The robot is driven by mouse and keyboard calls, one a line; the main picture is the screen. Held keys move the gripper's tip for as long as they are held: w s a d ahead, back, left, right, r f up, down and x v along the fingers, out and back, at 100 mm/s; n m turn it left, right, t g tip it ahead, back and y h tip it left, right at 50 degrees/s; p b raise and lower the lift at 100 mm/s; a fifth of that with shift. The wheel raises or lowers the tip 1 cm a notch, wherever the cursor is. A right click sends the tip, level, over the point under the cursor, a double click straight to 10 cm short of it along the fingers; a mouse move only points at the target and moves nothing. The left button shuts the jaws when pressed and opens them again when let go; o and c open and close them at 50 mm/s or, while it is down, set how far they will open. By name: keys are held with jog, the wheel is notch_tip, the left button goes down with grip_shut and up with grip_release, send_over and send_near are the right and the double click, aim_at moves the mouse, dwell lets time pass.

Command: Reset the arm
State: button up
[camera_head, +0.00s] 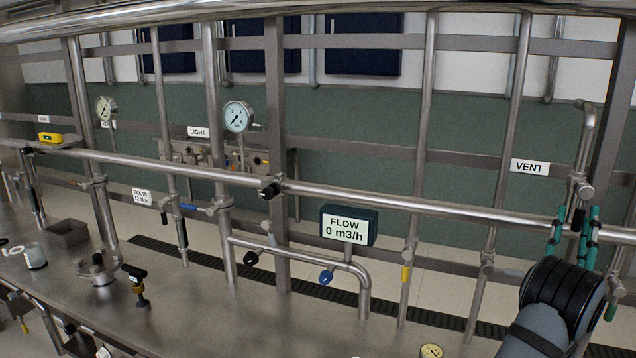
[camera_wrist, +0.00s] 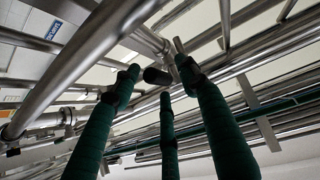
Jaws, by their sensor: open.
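My gripper (camera_head: 575,232) is at the right of the head view, with green fingers pointing up from a black wrist. In the wrist view its three green fingers (camera_wrist: 160,82) are spread apart with nothing held between them. A steel vertical pipe with a fitting (camera_head: 580,188) stands at the fingertips in the head view. In the wrist view a dark round knob (camera_wrist: 157,76) on a pipe shows between the fingertips. I cannot tell whether any finger touches it.
A long steel rail (camera_head: 400,205) crosses behind the bench. A VENT label (camera_head: 529,167), a FLOW display (camera_head: 347,228) reading 0 m3/h, and a round gauge (camera_head: 237,117) are on the pipework. A bent pipe (camera_head: 300,248) rises from the steel bench (camera_head: 200,320). Pipes crowd around my gripper.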

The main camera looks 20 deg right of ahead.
jog(key=shift+s+a, duration=3.8)
jog(key=shift+a, duration=0.75)
jog(key=shift+w+d, duration=1.25)
jog(key=shift+d, duration=0.25)
jog(key=shift+w+d, duration=1.25)
jog(key=shift+d, duration=0.3)
jog(key=shift+w+d, duration=1.25)
jog(key=shift+d, duration=0.25)
jog(key=shift+w+d, duration=0.2)
jog(key=shift+d, duration=0.05)
jog(key=shift+w+d+r, duration=0.1)
jog(key=shift+r, duration=0.15)
jog(key=shift+d+r, duration=0.1)
